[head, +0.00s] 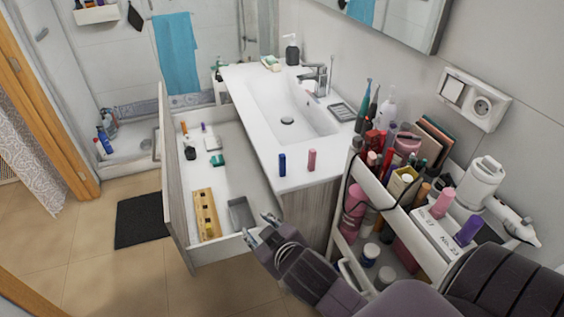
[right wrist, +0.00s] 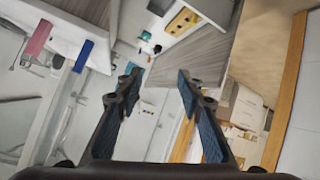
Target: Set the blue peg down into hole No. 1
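The blue peg (head: 282,164) stands upright on the near edge of the white sink counter; it also shows in the right wrist view (right wrist: 83,56). A wooden block with a row of holes (head: 206,207) lies in the open drawer, and its yellow face shows in the right wrist view (right wrist: 182,20). Hole numbers are too small to read, so I cannot tell hole No. 1. My right gripper (head: 258,228) is open and empty by the drawer's near right corner, apart from the peg. My left gripper is not in view.
A pink peg (head: 311,160) stands just right of the blue one. The open drawer (head: 235,150) also holds a grey tray (head: 241,213) and small items. A crowded cosmetics cart (head: 425,245) stands at right. The tiled floor at left is mostly clear.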

